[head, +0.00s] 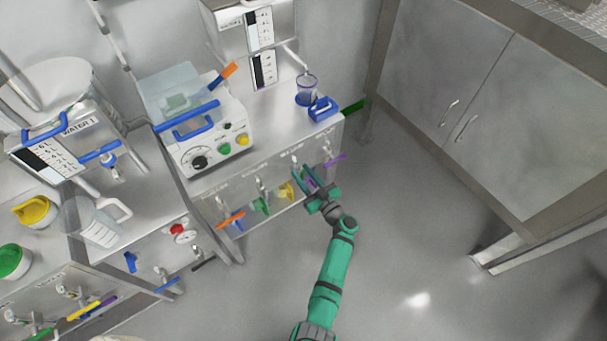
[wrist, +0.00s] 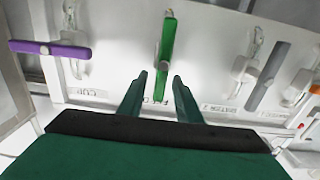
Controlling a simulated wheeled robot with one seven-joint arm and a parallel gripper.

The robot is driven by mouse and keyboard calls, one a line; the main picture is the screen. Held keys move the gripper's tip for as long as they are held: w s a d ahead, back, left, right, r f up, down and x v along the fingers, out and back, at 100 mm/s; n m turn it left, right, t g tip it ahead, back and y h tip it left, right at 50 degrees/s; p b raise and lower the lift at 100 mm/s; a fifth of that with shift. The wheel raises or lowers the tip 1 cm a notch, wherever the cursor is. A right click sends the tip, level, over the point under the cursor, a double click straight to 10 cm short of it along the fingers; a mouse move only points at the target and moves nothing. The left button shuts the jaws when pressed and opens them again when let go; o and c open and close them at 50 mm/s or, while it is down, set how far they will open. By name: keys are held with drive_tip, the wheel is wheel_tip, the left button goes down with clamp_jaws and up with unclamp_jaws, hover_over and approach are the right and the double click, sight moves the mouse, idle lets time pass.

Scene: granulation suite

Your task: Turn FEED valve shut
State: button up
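In the wrist view a green lever handle (wrist: 168,40) runs up and down on the white panel, in line with its pipe. An upside-down label (wrist: 155,101), partly hidden and seeming to read FEED, lies by its lower end. My gripper (wrist: 160,78) is open, with one finger on each side of the handle's lower part in the picture. Gaps show on both sides, and I cannot tell how far the fingertips are from the panel. In the head view my gripper (head: 313,187) is at the right part of the valve panel, largely covering the green handle.
A purple handle (wrist: 50,48) lies crosswise to the left in the wrist view, and a grey one (wrist: 268,76) slants to the right. The floor (head: 420,270) at right is clear.

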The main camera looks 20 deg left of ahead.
drive_tip(key=shift+a, duration=0.1)
clamp_jaws()
drive_tip(key=shift+w+d+f+m, duration=0.4)
drive_tip(key=shift+f+m, duration=0.2)
drive_tip(key=shift+m, duration=2.4)
drive_tip(key=shift+w+d+f+m, duration=0.35)
drive_tip(key=shift+w+f+m, duration=0.15)
drive_tip(key=shift+m, duration=2.5)
drive_tip(key=shift+w+d+f+m, duration=0.4)
drive_tip(key=shift+f+m, duration=0.25)
drive_tip(key=shift+m, duration=2.35)
